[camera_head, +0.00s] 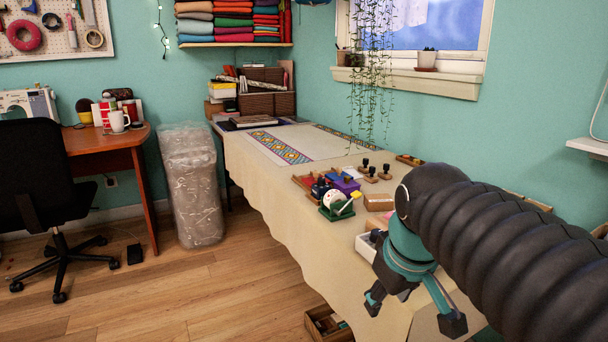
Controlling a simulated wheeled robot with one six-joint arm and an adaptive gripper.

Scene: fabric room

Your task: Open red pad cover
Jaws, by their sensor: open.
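A small red item (304,181), perhaps the red pad, lies on the cloth-covered table (290,210) among stamping things. It is small and partly hidden, so I cannot tell whether its cover is open or shut. Blue and purple pads (346,185) lie just to its right. My gripper (412,312) hangs at the lower right, in front of the table's near side. Its fingers are spread apart and point down, with nothing between them. It is apart from the red item, nearer the camera and to the right.
A green holder with a white round piece (337,206) stands in front of the pads. Wooden-handled stamps (368,171) stand behind. A brown box (378,201) and white box (366,246) are near my arm. Trailing plant stems (370,90) hang above the table.

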